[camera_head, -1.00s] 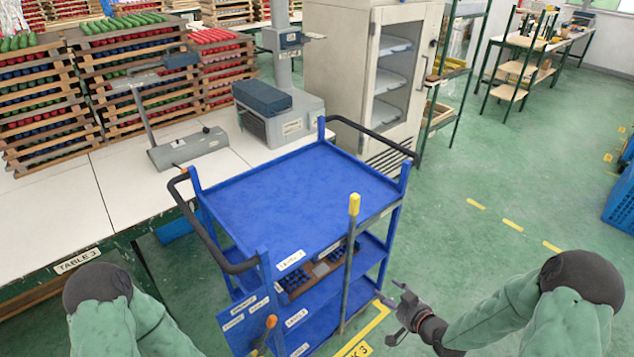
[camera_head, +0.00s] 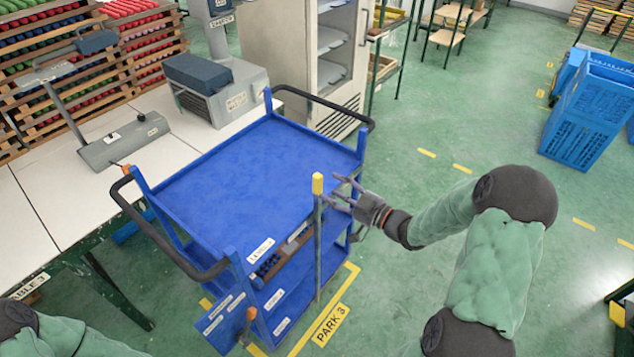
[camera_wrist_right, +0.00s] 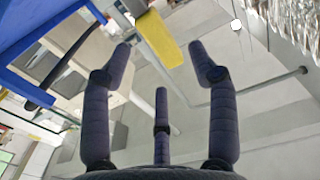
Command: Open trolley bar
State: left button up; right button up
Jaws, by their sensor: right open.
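The trolley bar (camera_head: 318,235) is a thin grey post with a yellow cap (camera_head: 317,183). It stands upright along the open front side of the blue trolley (camera_head: 250,175), its cap above the top shelf's edge. My right gripper (camera_head: 343,190) is open and empty, just right of the bar near the cap. In the right wrist view, the yellow cap (camera_wrist_right: 160,38) shows beyond the spread fingers, roughly between the two outer fingertips. I cannot tell whether any finger touches it. My left gripper is out of view; only part of that arm shows at bottom left.
The trolley's top shelf is bare; a brown rack (camera_head: 283,255) sits on a lower shelf. A white table (camera_head: 50,200) with a grey device stands at left, a cabinet (camera_head: 290,50) behind. Blue crates (camera_head: 590,110) stand at right. Green floor right of the trolley is clear.

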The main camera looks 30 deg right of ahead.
aim_at(319, 181)
jog(key=b+x, duration=0.1)
jog(key=x, duration=0.4)
jog(key=shift+w+a, duration=0.15)
jog(key=shift+w, duration=0.25)
grip_shut()
